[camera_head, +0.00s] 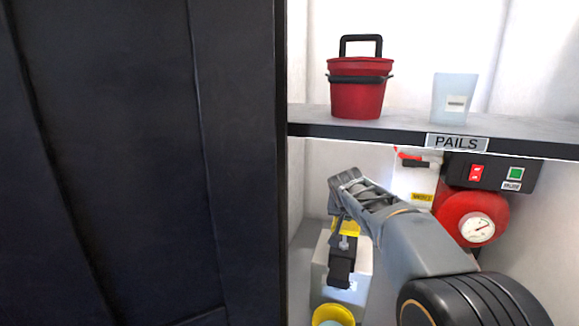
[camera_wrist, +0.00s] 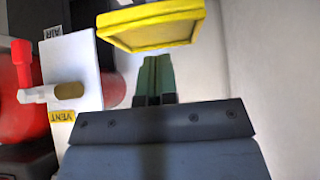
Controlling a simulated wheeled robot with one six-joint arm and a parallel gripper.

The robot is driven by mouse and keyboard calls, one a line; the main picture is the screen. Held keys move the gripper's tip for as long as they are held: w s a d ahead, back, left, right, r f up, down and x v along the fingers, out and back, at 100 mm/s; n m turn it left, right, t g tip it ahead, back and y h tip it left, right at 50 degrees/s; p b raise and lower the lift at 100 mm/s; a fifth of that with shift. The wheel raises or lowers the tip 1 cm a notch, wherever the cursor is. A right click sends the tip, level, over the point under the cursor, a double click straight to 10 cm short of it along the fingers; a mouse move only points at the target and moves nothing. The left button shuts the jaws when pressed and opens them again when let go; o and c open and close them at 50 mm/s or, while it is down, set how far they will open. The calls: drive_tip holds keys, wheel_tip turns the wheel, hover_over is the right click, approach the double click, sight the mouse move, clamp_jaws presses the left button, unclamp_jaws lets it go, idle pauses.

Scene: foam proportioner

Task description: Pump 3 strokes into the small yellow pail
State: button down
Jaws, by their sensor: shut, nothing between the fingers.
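A small yellow pail (camera_head: 333,316) stands low in the head view, cut off by the bottom edge; only its round yellow rim and pale inside show. My gripper (camera_wrist: 154,60) is shut and empty in the wrist view. Its fingertips are close to a flat yellow plate (camera_wrist: 150,27), which may be the pump's handle; I cannot tell whether they touch. In the head view a yellow piece (camera_head: 349,227) shows beside my wrist, partly hidden by it. A pale box (camera_head: 359,262) stands behind my gripper.
A shelf marked PAILS (camera_head: 400,134) crosses above my arm, bearing a red bucket (camera_head: 357,95) and a translucent cup (camera_head: 453,100). A red tank with a gauge (camera_head: 477,229) and a switch panel (camera_head: 491,174) are at right. A dark door (camera_head: 140,160) fills the left.

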drive_tip(key=shift+r, duration=0.15)
wheel_tip(320, 180, up, 4)
drive_tip(key=p, duration=0.3)
drive_tip(key=s+f+n+g+y+p, duration=0.1)
drive_tip(key=s+f+n+g+p, duration=0.1)
drive_tip(key=s, duration=1.3)
drive_tip(key=s+f+n+g+y+p, duration=0.1)
drive_tip(key=s+p, duration=0.4)
drive_tip(key=s, duration=1)
wheel_tip(320, 180, down, 3)
drive_tip(key=shift+s+r+n+g, duration=0.15)
drive_tip(key=shift+s+n+g, duration=0.15)
drive_tip(key=shift+n+g, duration=0.15)
